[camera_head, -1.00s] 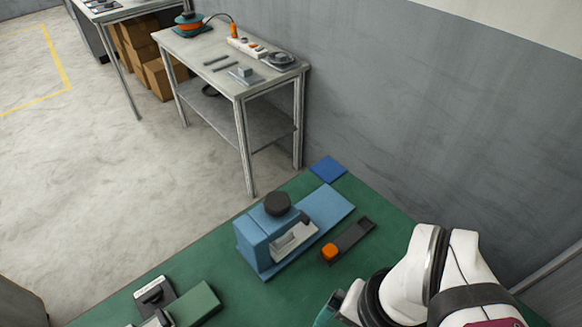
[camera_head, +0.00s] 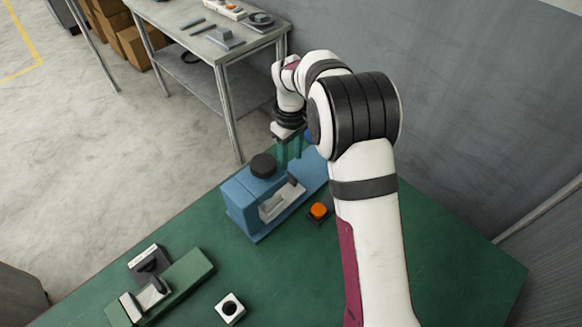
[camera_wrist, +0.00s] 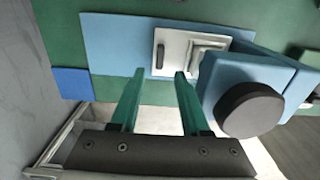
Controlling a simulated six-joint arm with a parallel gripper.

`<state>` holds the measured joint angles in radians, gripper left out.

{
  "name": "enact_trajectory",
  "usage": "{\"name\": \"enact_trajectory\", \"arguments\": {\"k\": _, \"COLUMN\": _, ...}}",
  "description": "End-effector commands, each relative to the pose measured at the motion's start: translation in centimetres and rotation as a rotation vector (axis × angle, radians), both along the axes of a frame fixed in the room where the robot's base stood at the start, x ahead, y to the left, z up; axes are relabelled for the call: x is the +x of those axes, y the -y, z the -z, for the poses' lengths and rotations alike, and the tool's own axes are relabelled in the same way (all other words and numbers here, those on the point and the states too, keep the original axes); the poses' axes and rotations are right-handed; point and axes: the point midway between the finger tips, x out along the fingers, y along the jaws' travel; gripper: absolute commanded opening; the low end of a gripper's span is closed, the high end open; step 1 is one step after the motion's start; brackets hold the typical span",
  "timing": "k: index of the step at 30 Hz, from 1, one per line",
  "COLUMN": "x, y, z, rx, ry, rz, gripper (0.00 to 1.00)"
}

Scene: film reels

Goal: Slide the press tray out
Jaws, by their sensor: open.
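The blue press (camera_head: 240,203) stands on the green table with a round black knob (camera_head: 263,165) on top. Its pale tray (camera_head: 275,206) shows in the press opening. In the wrist view the tray (camera_wrist: 176,38) lies on the blue base plate (camera_wrist: 112,45), partly under the press body (camera_wrist: 285,75). A small dark upright handle (camera_wrist: 160,53) stands on the tray's outer end. My gripper (camera_head: 290,155) is open and empty, above the far end of the press. In the wrist view its green fingertips (camera_wrist: 159,74) are spread either side of the handle's line, apparently short of it.
An orange button (camera_head: 319,210) on a dark base sits right of the press, close to my arm. A green fixture (camera_head: 185,280), a dark block (camera_head: 150,260) and a small white block (camera_head: 230,308) are nearer. A blue pad (camera_wrist: 72,83) lies beside the base plate.

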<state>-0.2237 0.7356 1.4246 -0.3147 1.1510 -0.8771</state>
Motion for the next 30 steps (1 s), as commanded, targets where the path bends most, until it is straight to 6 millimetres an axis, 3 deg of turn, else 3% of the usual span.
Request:
{"name": "enact_trajectory", "arguments": {"k": 3, "x": -0.1, "y": 0.0, "z": 2.9, "rx": 0.0, "ry": -0.004, "rz": 0.001, "gripper": 0.46}}
{"name": "enact_trajectory", "arguments": {"k": 9, "x": -0.1, "y": 0.0, "z": 6.0, "rx": 0.001, "ry": -0.002, "rz": 0.002, "gripper": 0.46}}
{"name": "enact_trajectory", "arguments": {"k": 21, "x": 0.0, "y": 0.0, "z": 7.0, "rx": 0.0, "ry": 0.0, "rz": 0.003, "gripper": 0.46}}
{"name": "enact_trajectory", "arguments": {"k": 28, "x": 0.0, "y": 0.0, "z": 6.9, "rx": 0.001, "ry": 0.001, "rz": 0.003, "gripper": 0.05}}
{"name": "enact_trajectory", "arguments": {"k": 30, "x": 0.0, "y": 0.0, "z": 6.9, "rx": 0.001, "ry": 0.001, "rz": 0.003, "gripper": 0.0}}
